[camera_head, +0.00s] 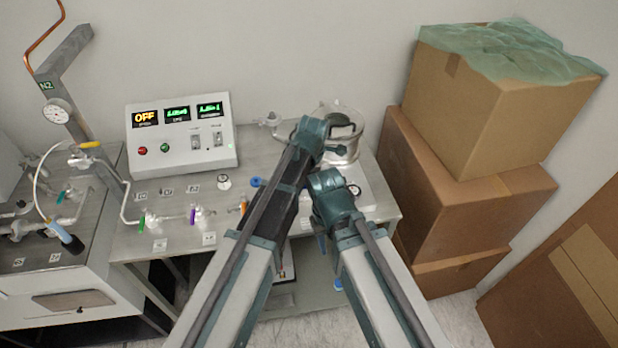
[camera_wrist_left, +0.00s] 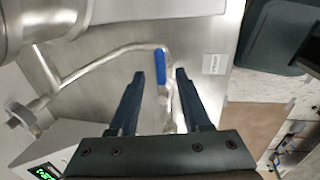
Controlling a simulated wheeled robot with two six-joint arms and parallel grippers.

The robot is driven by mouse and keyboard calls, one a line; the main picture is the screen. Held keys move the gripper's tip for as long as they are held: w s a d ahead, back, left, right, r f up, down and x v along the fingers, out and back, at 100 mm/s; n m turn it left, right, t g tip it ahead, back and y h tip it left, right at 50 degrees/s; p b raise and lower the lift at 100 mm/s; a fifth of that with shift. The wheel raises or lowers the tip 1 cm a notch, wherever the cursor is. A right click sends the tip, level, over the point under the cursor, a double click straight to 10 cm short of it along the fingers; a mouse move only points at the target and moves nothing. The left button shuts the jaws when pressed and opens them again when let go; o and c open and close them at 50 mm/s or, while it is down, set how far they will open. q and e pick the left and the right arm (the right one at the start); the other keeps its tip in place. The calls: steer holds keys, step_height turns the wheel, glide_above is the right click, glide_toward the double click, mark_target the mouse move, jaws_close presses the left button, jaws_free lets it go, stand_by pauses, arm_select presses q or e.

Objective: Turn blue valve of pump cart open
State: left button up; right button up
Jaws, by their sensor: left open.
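The blue valve handle (camera_wrist_left: 160,66) sits on a thin steel pipe in the left wrist view, its long side running up and down that picture. My left gripper (camera_wrist_left: 160,76) is open, with one finger on each side of the handle; I cannot tell whether either touches it. In the head view a small blue piece (camera_head: 257,182), probably this valve, shows beside my left arm, which hides much of the pipework there. My left gripper's fingers are hidden in the head view. My right arm reaches in beside the left, with its gripper out of sight.
A control panel (camera_head: 180,135) reading OFF stands at the back of the steel table. A round metal vessel (camera_head: 346,146) stands behind my arms. Purple (camera_head: 192,215) and green (camera_head: 142,222) valve handles are to the left. Cardboard boxes (camera_head: 445,190) fill the right side.

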arm_select(q)
step_height(320, 180, up, 12)
steer(key=s+p, duration=0.2)
steer(key=p, duration=0.9)
steer(key=shift+s+d, duration=0.15)
steer(key=shift+d, duration=0.1)
steer(key=shift+f, duration=0.15)
steer(key=s+a+m+g, duration=0.1)
steer(key=s+a+m, duration=1.3)
steer(key=a+m, duration=0.5)
steer(key=s+d+f+m+g+b, duration=0.1)
steer(key=s+d+f+m+b, duration=0.4)
steer(key=d+f+b, duration=0.7)
steer(key=shift+s+f+y+b, duration=0.35)
steer(key=shift+f+y+b, duration=0.05)
steer(key=shift+f+b, duration=0.2)
